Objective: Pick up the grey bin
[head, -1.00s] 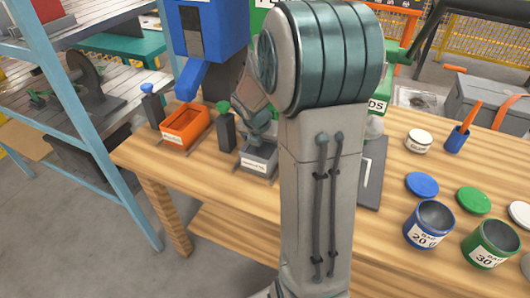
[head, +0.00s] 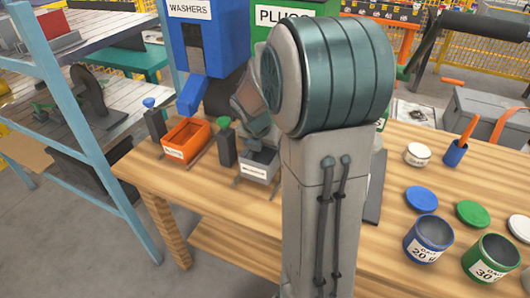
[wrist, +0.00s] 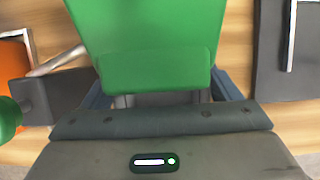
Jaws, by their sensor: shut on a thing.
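The grey bin (head: 259,168) is a small open box with a white label on its front. In the head view it is at the rear left of the wooden bench, right of the orange bin, and it appears raised a little above its place. My gripper (head: 257,141) is shut on the grey bin from above and behind; the fingertips are mostly hidden by my arm. In the wrist view a green chute covers the middle, so the grey bin cannot be made out there.
The orange bin (head: 187,140) stands at left under the blue washers dispenser (head: 213,40). A post with a green knob (head: 225,145) stands between the bins. The green plugs dispenser (head: 290,15) is behind. Blue and green buckets (head: 430,238) (head: 490,260) occupy the right front.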

